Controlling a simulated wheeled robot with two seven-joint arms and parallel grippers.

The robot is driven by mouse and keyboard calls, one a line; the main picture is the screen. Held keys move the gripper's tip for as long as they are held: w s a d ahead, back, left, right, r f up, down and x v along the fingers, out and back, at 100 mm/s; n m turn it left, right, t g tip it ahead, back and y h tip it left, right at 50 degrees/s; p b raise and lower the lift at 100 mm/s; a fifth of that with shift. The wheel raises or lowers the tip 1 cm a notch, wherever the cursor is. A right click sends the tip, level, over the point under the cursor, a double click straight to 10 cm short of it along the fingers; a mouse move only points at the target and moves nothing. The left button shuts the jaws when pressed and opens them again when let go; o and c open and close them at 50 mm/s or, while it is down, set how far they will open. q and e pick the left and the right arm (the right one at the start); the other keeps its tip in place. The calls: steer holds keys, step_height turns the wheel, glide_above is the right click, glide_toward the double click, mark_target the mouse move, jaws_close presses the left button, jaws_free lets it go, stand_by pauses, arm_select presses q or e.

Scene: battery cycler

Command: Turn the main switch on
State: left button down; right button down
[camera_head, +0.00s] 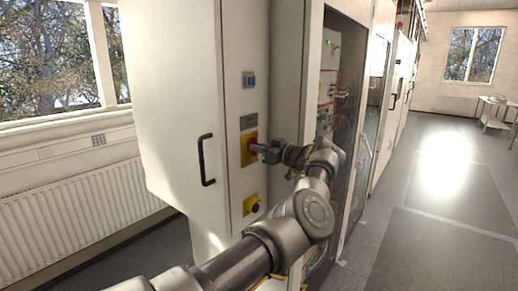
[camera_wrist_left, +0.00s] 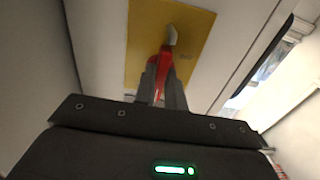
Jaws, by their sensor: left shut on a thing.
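The main switch is a red handle (camera_head: 256,148) on a yellow plate (camera_head: 247,137) on the narrow side of the white cabinet. In the left wrist view, the red handle (camera_wrist_left: 165,61) stands out in front of the yellow plate (camera_wrist_left: 199,47), with a light grey tip at its upper end. My left gripper (camera_head: 265,151) reaches the switch from the right. In the left wrist view its two grey fingers (camera_wrist_left: 163,84) are closed on either side of the red handle. The fingers hide the handle's lower part. My right gripper is in neither view.
Above the switch is a small blue button (camera_head: 249,79); below is a yellow plate with a black knob (camera_head: 253,205). A black door handle (camera_head: 206,160) sticks out on the left. Glass-fronted cabinets stand at right. The aisle floor (camera_head: 440,190) is clear.

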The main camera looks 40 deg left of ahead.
arm_select(q)
steer(key=c, duration=1.5)
jaws_free()
steer(key=shift+o, duration=0.2)
steer(key=d+b, duration=0.5)
steer(key=d, duration=0.5)
steer(key=shift+d, duration=0.4)
steer(key=shift+w, duration=0.15)
